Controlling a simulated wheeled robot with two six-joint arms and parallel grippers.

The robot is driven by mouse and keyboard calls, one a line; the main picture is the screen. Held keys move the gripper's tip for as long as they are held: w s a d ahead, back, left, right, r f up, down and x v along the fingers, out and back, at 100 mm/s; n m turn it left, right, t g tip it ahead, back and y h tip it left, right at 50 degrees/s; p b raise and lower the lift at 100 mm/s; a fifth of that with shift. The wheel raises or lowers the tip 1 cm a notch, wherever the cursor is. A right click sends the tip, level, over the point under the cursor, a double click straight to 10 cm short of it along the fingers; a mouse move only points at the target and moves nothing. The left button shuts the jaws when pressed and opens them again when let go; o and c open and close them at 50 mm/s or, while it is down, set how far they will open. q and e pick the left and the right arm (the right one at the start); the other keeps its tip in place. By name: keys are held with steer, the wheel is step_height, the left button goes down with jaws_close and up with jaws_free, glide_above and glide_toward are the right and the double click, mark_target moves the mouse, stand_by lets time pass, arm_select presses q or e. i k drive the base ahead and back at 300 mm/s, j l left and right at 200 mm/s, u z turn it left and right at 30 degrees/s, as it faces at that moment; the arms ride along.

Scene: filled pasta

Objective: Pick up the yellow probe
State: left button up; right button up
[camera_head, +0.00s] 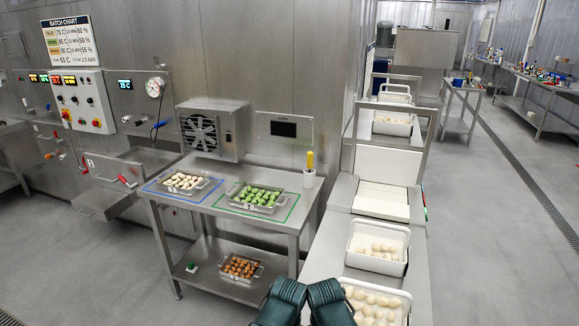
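The yellow probe (310,160) stands upright in a small white holder (309,180) at the back right corner of the steel table. Its lower part is hidden inside the holder. My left gripper (288,291) and my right gripper (324,292) show as dark green shapes side by side at the bottom edge. Both are well in front of the probe and apart from it. Their fingers cannot be made out, so their opening is unclear.
The steel table (222,205) holds a tray of pale pasta (185,183) and a tray of green pasta (256,197). A tray of brown pasta (240,268) is on its lower shelf. White bins (377,248) line the conveyor at right. A fan unit (212,130) stands behind.

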mark_target(309, 154)
steer(key=k, duration=1.15)
steer(key=z, duration=2.9)
steer(key=k+j, duration=0.2)
steer(key=j, duration=0.3)
steer(key=k+j, duration=0.25)
steer(key=j, duration=0.3)
steer(key=k+j, duration=0.2)
steer(key=j, duration=0.3)
steer(key=k+j, duration=0.2)
steer(key=j, duration=0.35)
steer(key=k+j, duration=0.25)
steer(key=j, duration=0.25)
steer(key=k+j, duration=0.2)
steer(key=j, duration=0.3)
steer(key=k+j, duration=0.25)
steer(key=j, duration=0.3)
steer(key=k+j, duration=0.2)
steer(key=j, duration=0.3)
steer(key=k+j, duration=0.1)
steer(key=j, duration=0.75)
steer(key=k+j, duration=0.15)
steer(key=j, duration=0.25)
steer(key=z, duration=0.05)
